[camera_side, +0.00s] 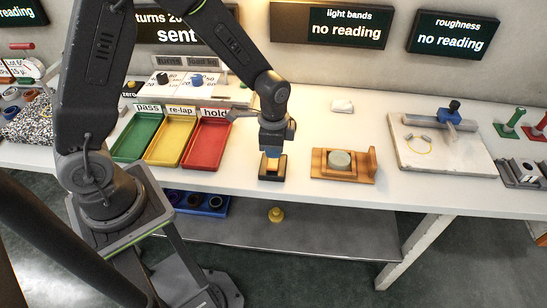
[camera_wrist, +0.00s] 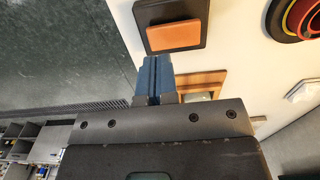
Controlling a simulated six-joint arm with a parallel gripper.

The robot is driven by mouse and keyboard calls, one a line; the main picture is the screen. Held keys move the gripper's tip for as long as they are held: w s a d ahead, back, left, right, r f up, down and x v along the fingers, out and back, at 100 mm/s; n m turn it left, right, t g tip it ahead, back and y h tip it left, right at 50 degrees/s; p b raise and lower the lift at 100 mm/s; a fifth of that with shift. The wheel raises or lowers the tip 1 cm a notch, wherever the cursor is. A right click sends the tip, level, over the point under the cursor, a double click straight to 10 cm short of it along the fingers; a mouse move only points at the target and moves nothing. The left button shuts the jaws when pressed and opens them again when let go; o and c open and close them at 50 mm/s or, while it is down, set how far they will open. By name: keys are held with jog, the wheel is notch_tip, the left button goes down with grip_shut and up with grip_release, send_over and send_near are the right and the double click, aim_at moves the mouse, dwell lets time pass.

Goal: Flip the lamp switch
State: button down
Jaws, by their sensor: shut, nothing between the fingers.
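The switch is a black plate (camera_side: 263,176) with an orange rocker on the table's front part. In the wrist view the plate (camera_wrist: 147,13) and the orange rocker (camera_wrist: 173,35) show at the top. My gripper (camera_side: 271,154) is over the switch in the side view and hides part of it. Its blue fingertips (camera_wrist: 153,66) are together and empty, and they point toward the rocker in the wrist view. I cannot tell whether they touch it. I see no lamp for certain.
Green (camera_side: 131,153), yellow (camera_side: 151,157) and red (camera_side: 187,161) trays stand left of the switch. A wooden fixture (camera_side: 319,164) with a round grey-green piece (camera_side: 341,160) stands to its right. A pale slab (camera_side: 438,166) lies farther right. The table's front edge is close.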

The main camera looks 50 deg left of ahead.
aim_at(274, 161)
jog(key=shift+f, duration=1.75)
jog(key=shift+f, duration=0.2)
jog(key=shift+w+a+r, duration=0.45)
jog(key=shift+w+a, duration=0.05)
notch_tip(274, 161, up, 14)
jog(key=s+d, duration=0.1)
jog(key=shift+s+d, duration=0.3)
